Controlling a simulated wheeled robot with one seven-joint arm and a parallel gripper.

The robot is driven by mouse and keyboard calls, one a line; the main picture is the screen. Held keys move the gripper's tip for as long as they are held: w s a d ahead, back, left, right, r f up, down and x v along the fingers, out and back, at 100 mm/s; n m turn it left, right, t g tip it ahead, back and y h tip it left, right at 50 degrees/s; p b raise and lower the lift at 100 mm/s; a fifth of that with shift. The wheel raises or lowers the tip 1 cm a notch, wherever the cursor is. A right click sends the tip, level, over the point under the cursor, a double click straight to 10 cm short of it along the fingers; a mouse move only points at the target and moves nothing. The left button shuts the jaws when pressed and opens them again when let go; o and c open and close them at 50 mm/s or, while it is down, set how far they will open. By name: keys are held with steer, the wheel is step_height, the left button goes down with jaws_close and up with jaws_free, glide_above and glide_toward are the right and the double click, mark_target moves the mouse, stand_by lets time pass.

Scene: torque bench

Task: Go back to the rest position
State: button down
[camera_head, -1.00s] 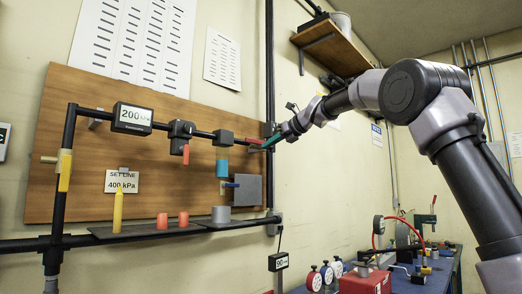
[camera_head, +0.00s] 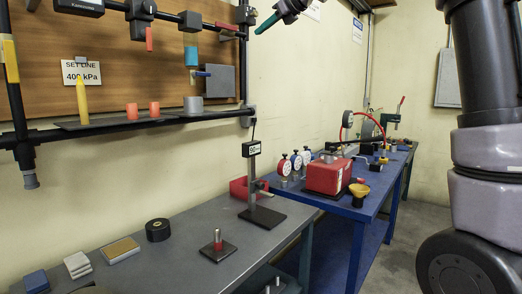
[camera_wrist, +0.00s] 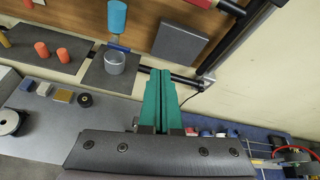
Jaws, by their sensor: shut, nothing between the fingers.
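My gripper (camera_head: 266,23) has green fingers and is at the top of the head view, to the right of the wooden board (camera_head: 110,42). In the wrist view the green fingers (camera_wrist: 157,98) lie closed together with nothing between them. They point toward the pipework and the grey square plate (camera_wrist: 183,42). My upper arm shows at the right of the head view; the middle of the arm is out of frame.
A pipe shelf holds a yellow marker (camera_head: 82,97), two red cylinders and a grey cup (camera_head: 193,104). The grey bench (camera_head: 180,255) below carries small blocks and a gauge stand (camera_head: 256,180). A blue bench (camera_head: 372,180) holds a red box (camera_head: 328,174).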

steer(key=s+d+f+n+h, duration=0.2)
steer(key=s+d+f+n, duration=0.3)
steer(key=s+d, duration=0.3)
steer(key=s+d+f+n+h, duration=0.2)
steer(key=s+d+f+n, duration=0.25)
steer(key=s+d, duration=0.35)
steer(key=s+d+f+n+h, duration=0.1)
steer(key=s+d+f+n, duration=0.2)
steer(key=s+f, duration=0.3)
steer(key=s+d+f+n+g+h, duration=0.1)
steer(key=s+d+f+n, duration=0.1)
steer(key=s+f, duration=0.4)
steer(key=s+d+f+n+h, duration=0.2)
steer(key=s+d+f+n, duration=0.1)
steer(key=s+f+n, duration=0.2)
steer(key=shift+s+d+f, duration=0.3)
steer(key=shift+s+f, duration=0.2)
steer(key=shift+s, duration=0.05)
steer(key=shift+g, duration=0.3)
